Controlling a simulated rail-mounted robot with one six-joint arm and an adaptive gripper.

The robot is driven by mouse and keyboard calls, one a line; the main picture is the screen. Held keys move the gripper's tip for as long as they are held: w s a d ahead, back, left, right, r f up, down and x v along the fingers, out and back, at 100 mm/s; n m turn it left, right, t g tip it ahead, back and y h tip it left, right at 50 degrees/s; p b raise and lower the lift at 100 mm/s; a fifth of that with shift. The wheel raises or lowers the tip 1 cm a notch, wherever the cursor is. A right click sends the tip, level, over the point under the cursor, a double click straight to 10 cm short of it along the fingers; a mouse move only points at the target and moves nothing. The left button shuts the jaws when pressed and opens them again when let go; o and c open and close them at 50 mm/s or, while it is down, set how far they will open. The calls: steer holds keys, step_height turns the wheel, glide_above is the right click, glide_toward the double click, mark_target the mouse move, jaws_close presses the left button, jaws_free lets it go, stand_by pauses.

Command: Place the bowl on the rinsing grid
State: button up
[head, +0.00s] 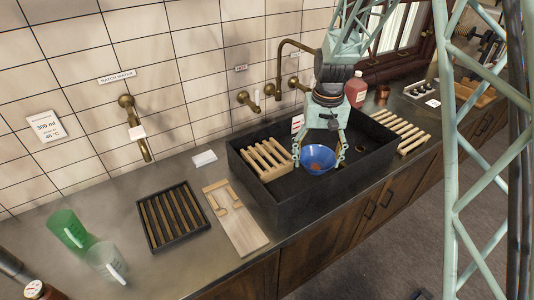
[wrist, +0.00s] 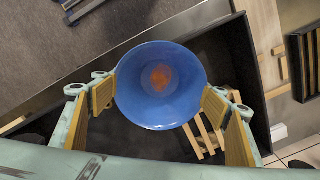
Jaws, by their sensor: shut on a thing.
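A blue bowl (head: 318,160) with an orange-brown patch inside is held over the dark sink (head: 310,192). My gripper (head: 319,152) is shut on it, with a fingertip at each side of the rim; the wrist view also shows the bowl (wrist: 160,85) between the pads. A light wooden slatted grid (head: 266,159) sits at the sink's left end, left of the bowl. In the wrist view part of this grid (wrist: 204,136) shows below right of the bowl. Another wooden slatted grid (head: 400,131) lies at the sink's right end. Which one is the rinsing grid is not marked.
A dark tray with wooden slats (head: 172,216) and a wooden board (head: 236,220) lie on the counter left of the sink. A green jug (head: 68,230) and a clear jug (head: 106,260) stand farther left. Brass taps (head: 282,85) and a red bottle (head: 356,90) are behind the sink.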

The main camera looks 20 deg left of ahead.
steer(key=s+a+n+p, duration=0.1)
steer(key=s+a, duration=0.3)
steer(key=a, duration=0.4)
steer(key=s+a+n+p, duration=0.1)
steer(key=s+a, duration=0.3)
steer(key=a, duration=0.5)
steer(key=shift+a+f, duration=0.2)
steer(key=shift+a, duration=0.05)
steer(key=shift+w, duration=0.15)
steer(key=p, duration=0.2)
glide_above(267, 154)
steer(key=shift+s+d+f, duration=0.1)
steer(key=shift+s+f, duration=0.3)
steer(key=shift+f, duration=0.35)
steer(key=shift+w, duration=0.1)
steer(key=shift+w, duration=0.25)
steer(key=shift+f+p, duration=0.4)
steer(key=shift+f, duration=1.4)
steer(key=shift+f, duration=0.15)
steer(key=o, duration=0.9)
